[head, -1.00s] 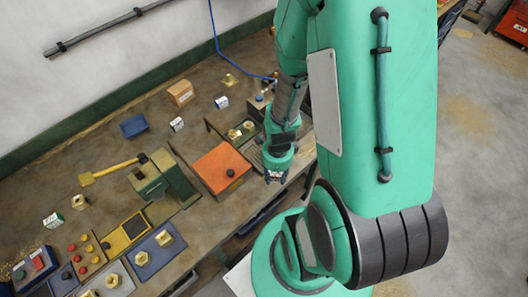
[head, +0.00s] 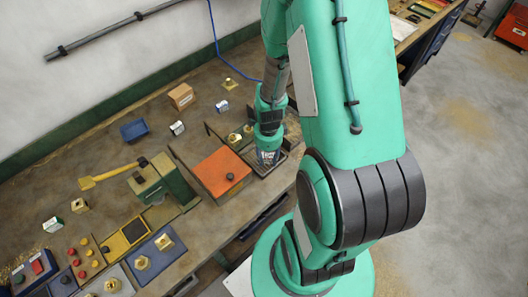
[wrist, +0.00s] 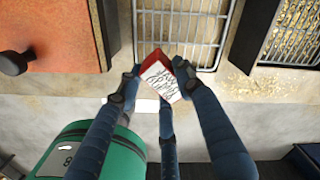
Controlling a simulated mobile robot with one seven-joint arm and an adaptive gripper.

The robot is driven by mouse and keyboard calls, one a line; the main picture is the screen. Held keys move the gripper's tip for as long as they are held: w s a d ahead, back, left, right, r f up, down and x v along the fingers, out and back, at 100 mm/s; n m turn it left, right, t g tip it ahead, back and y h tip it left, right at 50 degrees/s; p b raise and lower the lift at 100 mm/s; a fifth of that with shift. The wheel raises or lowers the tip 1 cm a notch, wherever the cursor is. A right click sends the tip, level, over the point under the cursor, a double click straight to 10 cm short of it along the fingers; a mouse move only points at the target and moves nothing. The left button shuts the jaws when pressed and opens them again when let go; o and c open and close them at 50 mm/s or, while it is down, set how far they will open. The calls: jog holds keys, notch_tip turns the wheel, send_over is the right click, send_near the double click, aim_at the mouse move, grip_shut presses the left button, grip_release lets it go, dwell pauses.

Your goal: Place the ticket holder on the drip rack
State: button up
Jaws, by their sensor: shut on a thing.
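The ticket holder (wrist: 160,78) is a small red piece with a white card bearing black script. It shows between the fingers of my gripper (wrist: 156,84) in the wrist view, and the fingers are shut on it. The drip rack (wrist: 205,38) is a wire grid in a metal frame, just beyond the holder at the top of the wrist view. The holder overlaps the rack's near edge in the picture; I cannot tell whether they touch. In the head view my gripper (head: 268,157) is over the dark rack (head: 257,172), hiding part of it.
An orange-topped box (head: 221,172) with a dark knob stands just left of the rack. A second wire grid over brass shavings (wrist: 297,35) is to the right. A bench vise-like green block (head: 165,182) and several brass parts are farther left. The bench's front edge is close.

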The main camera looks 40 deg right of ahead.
jog(key=w+d, duration=0.1)
jog(key=w, duration=0.2)
jog(key=w+d, duration=0.1)
jog(key=w, duration=0.1)
jog(key=shift+d+f, duration=0.25)
jog(key=shift+d, duration=0.05)
jog(key=shift+f, duration=0.1)
jog(key=shift+f, duration=1.65)
jog(key=shift+f, duration=0.15)
jog(key=o, duration=1.2)
jog(key=shift+c, duration=0.2)
notch_tip(320, 180, up, 12)
